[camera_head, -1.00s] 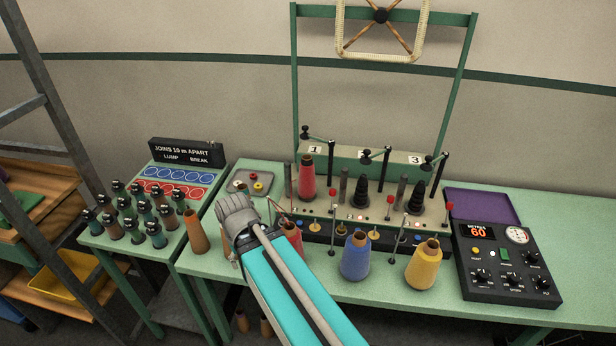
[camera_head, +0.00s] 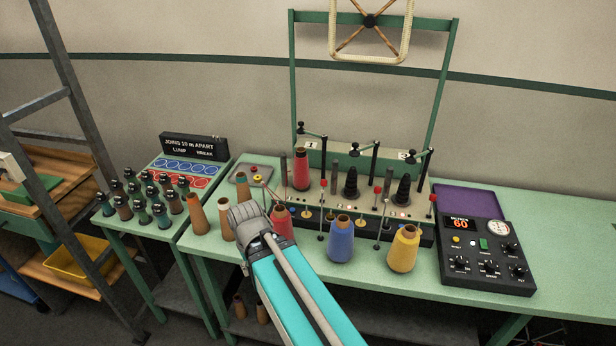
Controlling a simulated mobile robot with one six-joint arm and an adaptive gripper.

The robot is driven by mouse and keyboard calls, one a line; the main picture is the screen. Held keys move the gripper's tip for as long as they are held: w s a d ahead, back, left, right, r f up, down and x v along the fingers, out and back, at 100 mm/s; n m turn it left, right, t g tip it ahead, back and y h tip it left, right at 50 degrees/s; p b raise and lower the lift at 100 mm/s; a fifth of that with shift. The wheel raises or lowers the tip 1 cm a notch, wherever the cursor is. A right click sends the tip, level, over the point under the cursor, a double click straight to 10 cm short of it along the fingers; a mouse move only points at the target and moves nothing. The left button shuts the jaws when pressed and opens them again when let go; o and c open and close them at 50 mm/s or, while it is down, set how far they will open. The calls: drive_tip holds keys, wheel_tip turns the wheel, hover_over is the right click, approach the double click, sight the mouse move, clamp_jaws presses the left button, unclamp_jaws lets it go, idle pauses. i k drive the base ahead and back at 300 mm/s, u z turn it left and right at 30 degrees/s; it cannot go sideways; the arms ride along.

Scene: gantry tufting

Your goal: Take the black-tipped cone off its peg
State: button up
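No single black-tipped cone can be singled out at this size. Several small dark green and brown cones with black tops (camera_head: 152,201) stand in rows on the left stand. Two stepped black cones stand upright at the machine, one in the middle (camera_head: 351,184) and one on the right (camera_head: 403,188). A red cone (camera_head: 301,170) stands upright left of them. My gripper (camera_head: 242,215) is in front of the table's left part, over the view of the brown cones and left of a front red cone (camera_head: 281,224). Its fingertips are too small and turned away to tell open from shut.
Brown cones (camera_head: 197,214) stand on the table's left end. A blue cone (camera_head: 341,240) and a yellow cone (camera_head: 403,249) stand along the front. Thin red-topped rods (camera_head: 376,217) rise among them. A control box (camera_head: 487,256) is at right. Bare table lies farther right.

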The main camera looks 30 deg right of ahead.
sight(302, 181)
drive_tip(key=z, duration=0.7)
